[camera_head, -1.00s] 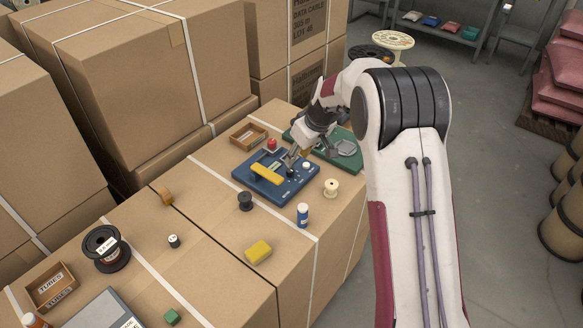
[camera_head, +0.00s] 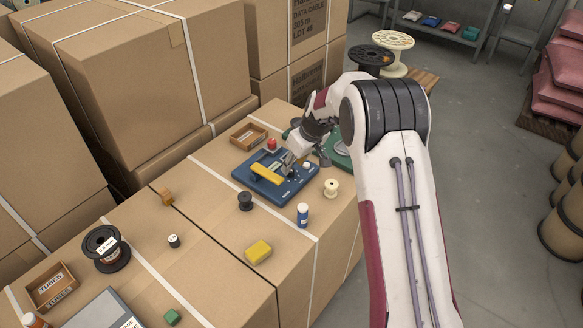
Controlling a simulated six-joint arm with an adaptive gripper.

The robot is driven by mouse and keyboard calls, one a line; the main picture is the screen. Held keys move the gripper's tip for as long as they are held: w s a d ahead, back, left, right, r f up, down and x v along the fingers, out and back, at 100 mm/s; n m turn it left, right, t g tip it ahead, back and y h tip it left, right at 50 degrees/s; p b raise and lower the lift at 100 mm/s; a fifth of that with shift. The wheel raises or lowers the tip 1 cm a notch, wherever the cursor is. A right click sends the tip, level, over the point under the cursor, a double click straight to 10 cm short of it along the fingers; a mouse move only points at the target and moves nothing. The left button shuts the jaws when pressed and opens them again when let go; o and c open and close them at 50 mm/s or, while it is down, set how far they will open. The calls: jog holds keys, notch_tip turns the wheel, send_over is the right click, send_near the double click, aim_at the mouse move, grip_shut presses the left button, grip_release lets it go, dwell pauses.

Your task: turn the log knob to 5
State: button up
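A blue panel (camera_head: 290,195) lies on the cardboard box top. It carries a yellow bar (camera_head: 267,174), a red button (camera_head: 272,144) at its back edge and a small pale knob (camera_head: 306,165) near its right side. My gripper (camera_head: 288,170) points down at the panel, between the yellow bar and the pale knob. Its fingers cover the dark knob area there, so I cannot read any scale or tell which part is the log knob. The fingers are too small to tell whether they are open or shut, or touching anything.
Around the panel stand a dark spool (camera_head: 245,201), a cream spool (camera_head: 331,187), a blue bottle (camera_head: 303,215) and a wooden tray (camera_head: 249,136). A green board (camera_head: 338,158) lies partly behind my arm. A yellow block (camera_head: 258,252) is nearer. Tall cartons (camera_head: 140,90) stand at the back left.

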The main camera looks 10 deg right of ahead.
aim_at(292, 171)
jog(key=shift+x, duration=1.55)
jog(key=shift+c, duration=0.4)
grip_shut()
